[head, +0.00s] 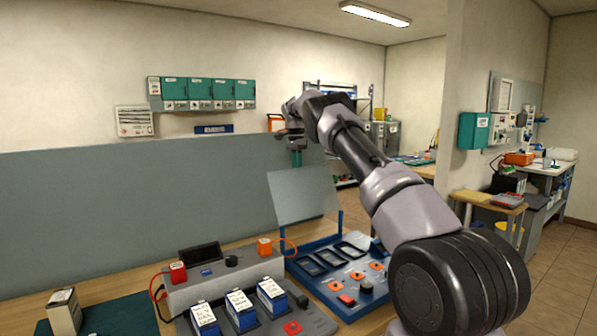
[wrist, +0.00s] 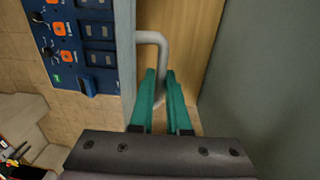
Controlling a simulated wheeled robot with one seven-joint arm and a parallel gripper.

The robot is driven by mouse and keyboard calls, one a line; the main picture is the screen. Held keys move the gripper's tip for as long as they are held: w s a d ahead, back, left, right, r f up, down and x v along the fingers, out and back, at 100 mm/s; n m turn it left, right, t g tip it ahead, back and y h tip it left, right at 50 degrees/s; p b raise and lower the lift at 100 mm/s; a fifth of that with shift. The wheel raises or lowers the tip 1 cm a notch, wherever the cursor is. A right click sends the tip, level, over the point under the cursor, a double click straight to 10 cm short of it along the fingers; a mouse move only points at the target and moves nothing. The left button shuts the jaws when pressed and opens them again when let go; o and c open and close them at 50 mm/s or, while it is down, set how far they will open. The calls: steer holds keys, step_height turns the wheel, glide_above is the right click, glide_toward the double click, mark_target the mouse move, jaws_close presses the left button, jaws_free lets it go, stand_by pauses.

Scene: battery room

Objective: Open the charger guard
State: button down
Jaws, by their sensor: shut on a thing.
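The charger guard (head: 303,196) is a pale see-through panel on the blue charger unit (head: 376,290). It stands raised and steeply tilted at the unit's back edge, with the slots and orange buttons uncovered. My gripper (head: 297,160) is at the guard's top edge. In the wrist view its teal fingers (wrist: 161,80) are shut on the grey bent handle (wrist: 152,38), which joins the guard's edge (wrist: 124,50). The blue unit also shows there at the left (wrist: 80,40). The handle is too small to make out in the head view.
A grey charger (head: 228,285) with several blue-and-white batteries (head: 239,310) stands left of the blue unit. A boxed battery (head: 64,311) is at the lower left. The grey partition (head: 120,215) rises close behind the guard.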

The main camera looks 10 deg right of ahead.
steer(key=shift+w+a+r, duration=0.1)
steer(key=shift+w+r, duration=0.05)
steer(key=shift+r, duration=0.1)
steer(key=c, duration=0.9)
jaws_free()
steer(key=shift+f, duration=0.15)
steer(key=shift+f, duration=0.2)
